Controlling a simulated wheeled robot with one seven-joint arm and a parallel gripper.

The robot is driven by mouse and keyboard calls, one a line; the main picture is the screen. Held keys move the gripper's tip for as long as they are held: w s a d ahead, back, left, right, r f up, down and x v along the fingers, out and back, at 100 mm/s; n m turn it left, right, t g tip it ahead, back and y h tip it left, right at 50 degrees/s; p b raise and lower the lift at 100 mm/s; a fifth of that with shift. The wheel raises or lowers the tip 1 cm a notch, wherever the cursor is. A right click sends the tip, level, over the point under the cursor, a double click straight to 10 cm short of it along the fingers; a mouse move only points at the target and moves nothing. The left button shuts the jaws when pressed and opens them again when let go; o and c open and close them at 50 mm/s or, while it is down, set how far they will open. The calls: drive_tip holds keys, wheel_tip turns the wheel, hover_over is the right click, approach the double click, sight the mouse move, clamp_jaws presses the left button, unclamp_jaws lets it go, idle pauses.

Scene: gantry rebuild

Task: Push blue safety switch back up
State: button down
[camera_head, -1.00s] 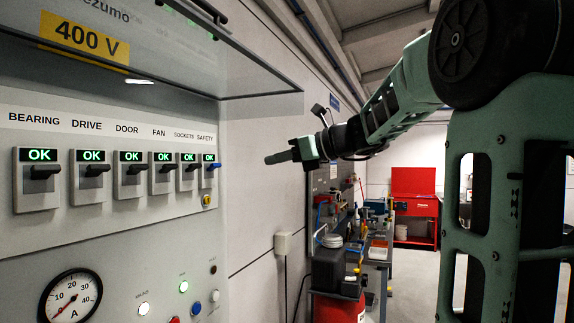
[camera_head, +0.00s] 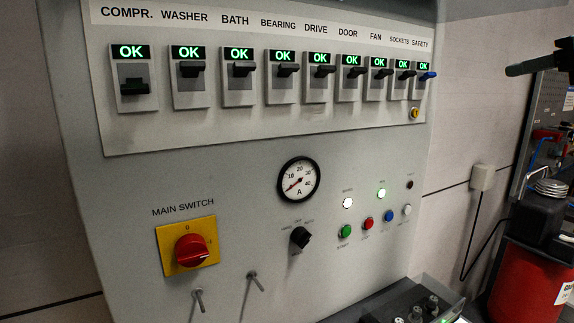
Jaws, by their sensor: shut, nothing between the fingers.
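The blue safety switch (camera_head: 428,75) is the rightmost in the row on the grey panel (camera_head: 240,190), under the label SAFETY. Its small display (camera_head: 424,66) reads OK in green, and its blue lever sticks out at about the same height as the neighbouring black levers. My gripper (camera_head: 512,71) is at the right edge of the picture, shut and empty. It points left toward the switch, with a clear gap between them. Most of my arm is outside the picture.
Several black-lever switches (camera_head: 239,70) fill the row, all reading OK. The COMPR. lever (camera_head: 133,88) sits lower than the others. Below are a gauge (camera_head: 299,179), a red main switch (camera_head: 190,250) and coloured buttons (camera_head: 367,223). A wall box (camera_head: 482,177) and a red container (camera_head: 525,285) stand right.

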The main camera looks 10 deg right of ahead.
drive_tip(key=s+a+f+n+g+y+b, duration=0.1)
drive_tip(key=s+a+f+n+g+b, duration=0.15)
drive_tip(key=a+f+n+g, duration=1.25)
drive_tip(key=s+a+f+n+h+b, duration=0.1)
drive_tip(key=s+a+f+n+h, duration=0.2)
drive_tip(key=s+a+f+n, duration=0.6)
drive_tip(key=s+a+f+n+t+h, duration=0.1)
drive_tip(key=s+a+f+n+h, duration=0.1)
drive_tip(key=s+a+f+n, duration=0.8)
wheel_tip(320, 180, down, 7)
drive_tip(key=n, duration=0.5)
drive_tip(key=shift+s+a+r+h+b, duration=0.15)
drive_tip(key=shift+s+a+h+b, duration=0.05)
drive_tip(key=shift+s+h+b, duration=0.2)
